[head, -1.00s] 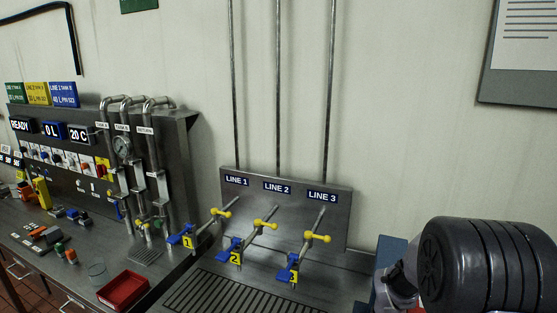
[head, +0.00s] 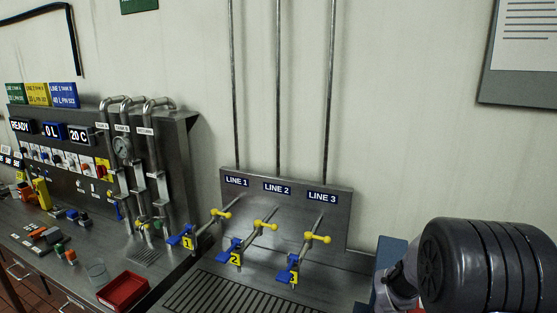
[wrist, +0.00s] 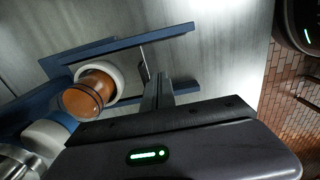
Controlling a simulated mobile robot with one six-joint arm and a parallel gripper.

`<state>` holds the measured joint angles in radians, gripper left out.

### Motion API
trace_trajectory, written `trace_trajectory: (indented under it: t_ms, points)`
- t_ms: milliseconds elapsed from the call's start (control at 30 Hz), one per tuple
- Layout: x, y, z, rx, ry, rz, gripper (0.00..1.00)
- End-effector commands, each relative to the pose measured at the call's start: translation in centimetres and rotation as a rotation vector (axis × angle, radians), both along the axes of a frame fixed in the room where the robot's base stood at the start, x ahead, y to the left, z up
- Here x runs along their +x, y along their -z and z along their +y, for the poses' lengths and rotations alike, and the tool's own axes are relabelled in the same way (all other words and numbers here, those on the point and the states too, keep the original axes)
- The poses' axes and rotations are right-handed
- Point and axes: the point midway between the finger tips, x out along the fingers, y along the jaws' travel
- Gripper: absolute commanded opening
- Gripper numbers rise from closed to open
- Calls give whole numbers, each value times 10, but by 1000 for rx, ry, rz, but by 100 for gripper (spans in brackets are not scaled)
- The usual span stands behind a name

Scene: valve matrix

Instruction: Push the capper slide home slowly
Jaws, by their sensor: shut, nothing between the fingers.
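In the wrist view, my gripper (wrist: 162,85) is shut and empty, its fingers pointing up toward a metal surface with blue bars. I take these blue bars (wrist: 178,31) to be part of the capper, but which piece is the slide I cannot tell. An orange-brown cylinder (wrist: 83,98) with a white ring (wrist: 114,80) around its far end lies left of my fingers, apart from them. A thin upright metal piece (wrist: 144,64) stands just left of the fingertips. Whether the fingers touch anything is unclear. The gripper does not show in the head view.
Three valves with yellow handles (head: 316,238) and blue parts stand mid-bench in the head view, before the line panel (head: 335,222). A red tray (head: 122,291) sits at lower left. A white and blue object (wrist: 47,134) is at the wrist view's left.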

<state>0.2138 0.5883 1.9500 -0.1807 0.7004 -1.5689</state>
Motion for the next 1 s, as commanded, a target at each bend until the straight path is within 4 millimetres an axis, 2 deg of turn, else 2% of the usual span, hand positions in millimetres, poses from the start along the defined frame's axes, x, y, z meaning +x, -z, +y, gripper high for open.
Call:
trace_trajectory:
  t_ms: [267,1000]
  points:
    - [0,6,0,0,0,0,0]
    - [0,59,0,0,0,0,0]
